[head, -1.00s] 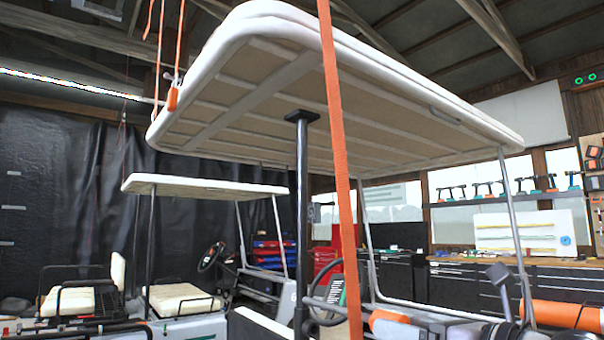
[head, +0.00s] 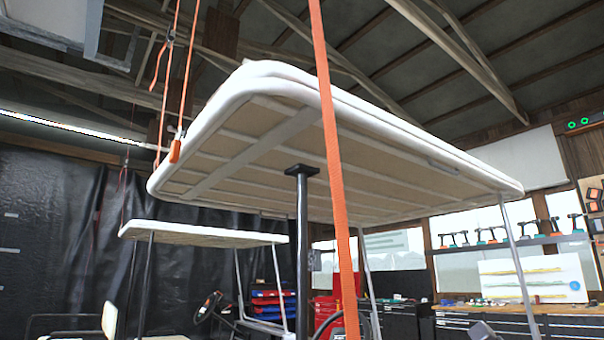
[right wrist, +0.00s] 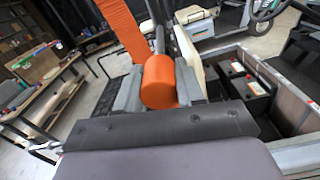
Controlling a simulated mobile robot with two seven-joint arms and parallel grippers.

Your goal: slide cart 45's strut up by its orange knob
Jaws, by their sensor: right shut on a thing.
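The black strut (head: 302,240) stands upright under the white cart roof (head: 400,150). Its flat top plate (head: 301,170) is close beneath the roof's underside; I cannot tell whether they touch. The orange knob (right wrist: 158,80) shows in the right wrist view, and my right gripper (right wrist: 160,92) is shut on it, with one grey finger on each side. A dark rod (right wrist: 159,40) runs beyond the knob. The strut's lower end is out of the head view. No cart number is readable. Neither gripper shows in the head view.
An orange strap (head: 333,150) hangs across the front of the roof. Another strap (head: 187,80) runs up from the roof's left corner. A second cart's roof (head: 200,235) is behind at left. Black batteries (right wrist: 245,90) sit in an open bay at right in the wrist view.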

